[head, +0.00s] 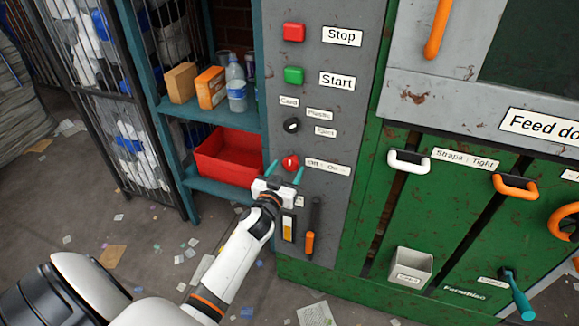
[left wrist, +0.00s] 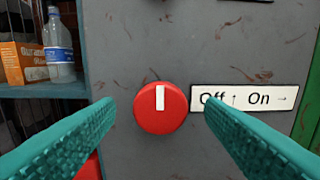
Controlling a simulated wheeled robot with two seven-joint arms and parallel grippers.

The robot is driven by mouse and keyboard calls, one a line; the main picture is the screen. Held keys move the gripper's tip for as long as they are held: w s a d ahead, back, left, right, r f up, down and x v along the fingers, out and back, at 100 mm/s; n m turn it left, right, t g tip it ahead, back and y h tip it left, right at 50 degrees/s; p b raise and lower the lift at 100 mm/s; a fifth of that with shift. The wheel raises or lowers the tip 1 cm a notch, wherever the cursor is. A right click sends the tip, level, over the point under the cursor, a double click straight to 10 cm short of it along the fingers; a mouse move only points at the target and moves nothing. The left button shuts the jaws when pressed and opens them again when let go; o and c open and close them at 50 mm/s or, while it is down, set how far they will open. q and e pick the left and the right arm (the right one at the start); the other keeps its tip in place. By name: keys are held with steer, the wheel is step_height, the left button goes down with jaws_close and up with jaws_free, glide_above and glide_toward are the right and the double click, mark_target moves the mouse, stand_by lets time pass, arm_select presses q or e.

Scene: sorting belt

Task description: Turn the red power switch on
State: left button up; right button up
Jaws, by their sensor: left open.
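The red power switch (head: 291,163) is a round knob on the grey panel, below a small black knob. In the left wrist view the red switch (left wrist: 161,108) has a white mark pointing straight up. The label (left wrist: 245,98) to its right reads Off with an up arrow and On with a right arrow. My left gripper (head: 286,174) is open, its teal fingers pointing at the panel. In the left wrist view the fingers lie left and right of the switch, with a visible gap on each side. My right gripper is not in view.
Above are a red Stop button (head: 294,32), a green Start button (head: 294,75) and a black selector knob (head: 291,125). An orange-handled lever (head: 310,240) sits below. To the left, a teal shelf holds a red bin (head: 225,158), boxes and a bottle (head: 236,85).

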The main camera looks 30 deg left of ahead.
arm_select(q)
steer(key=shift+x, duration=1.2)
steer(key=c, duration=0.9)
steer(key=shift+c, duration=0.2)
